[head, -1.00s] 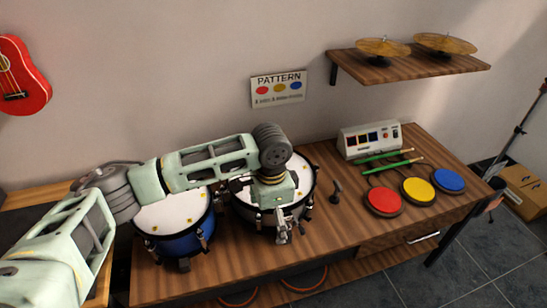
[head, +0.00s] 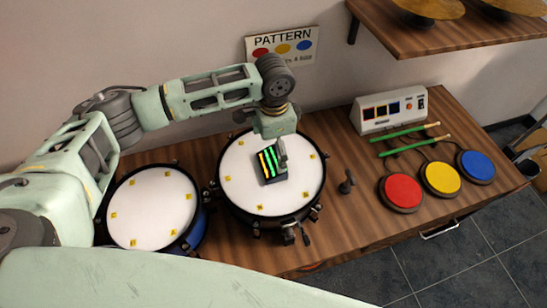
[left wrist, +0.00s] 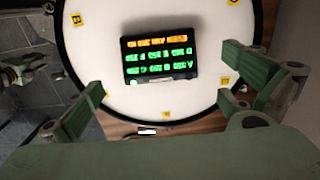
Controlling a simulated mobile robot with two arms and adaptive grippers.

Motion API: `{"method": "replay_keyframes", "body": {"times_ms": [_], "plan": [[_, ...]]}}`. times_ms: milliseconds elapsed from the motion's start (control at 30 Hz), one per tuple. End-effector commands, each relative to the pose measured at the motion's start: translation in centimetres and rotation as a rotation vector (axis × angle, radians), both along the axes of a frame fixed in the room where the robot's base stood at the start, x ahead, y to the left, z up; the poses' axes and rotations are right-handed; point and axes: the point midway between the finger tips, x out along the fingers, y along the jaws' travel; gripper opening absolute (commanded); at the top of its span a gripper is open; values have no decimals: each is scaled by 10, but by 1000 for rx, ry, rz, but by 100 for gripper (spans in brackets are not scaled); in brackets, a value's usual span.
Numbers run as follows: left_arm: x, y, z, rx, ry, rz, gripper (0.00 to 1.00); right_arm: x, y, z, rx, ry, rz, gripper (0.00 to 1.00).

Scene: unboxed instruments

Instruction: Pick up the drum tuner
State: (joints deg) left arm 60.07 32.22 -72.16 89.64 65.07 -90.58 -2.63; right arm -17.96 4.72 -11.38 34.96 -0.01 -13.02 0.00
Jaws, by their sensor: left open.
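The drum tuner (head: 270,165) looks like a small dark box with a lit screen of green and yellow characters. It lies on the white head of the right drum (head: 240,190). In the left wrist view the tuner (left wrist: 160,60) is seen from above, near the middle of the drumhead. My left gripper (head: 281,152) hangs just above the tuner and hides part of it. In the left wrist view my left gripper (left wrist: 163,92) is open, with its fingers wide apart on both sides of the tuner and nothing between them touching. My right gripper is not in view.
A blue drum (head: 150,210) stands to the left. A small dark drum key (head: 346,182) stands on the wooden table. Red (head: 402,190), yellow (head: 441,177) and blue (head: 476,164) pads, green drumsticks (head: 408,138) and a control box (head: 391,109) are to the right.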

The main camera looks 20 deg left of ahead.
Motion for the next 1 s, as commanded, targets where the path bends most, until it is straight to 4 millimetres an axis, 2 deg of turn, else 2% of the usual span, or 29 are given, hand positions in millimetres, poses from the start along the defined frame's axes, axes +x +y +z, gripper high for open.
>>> {"method": "replay_keyframes", "body": {"times_ms": [167,333,467,633,1000], "plan": [[-4,0,-21,2,4,0,100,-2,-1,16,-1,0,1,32],[-3,0,-45,0,1,0,100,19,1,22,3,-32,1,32],[-3,0,-52,1,0,-1,100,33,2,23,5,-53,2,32],[-3,0,-52,1,-1,-1,100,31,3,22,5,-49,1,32],[-3,0,-52,1,-1,-1,68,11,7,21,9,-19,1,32]]}}
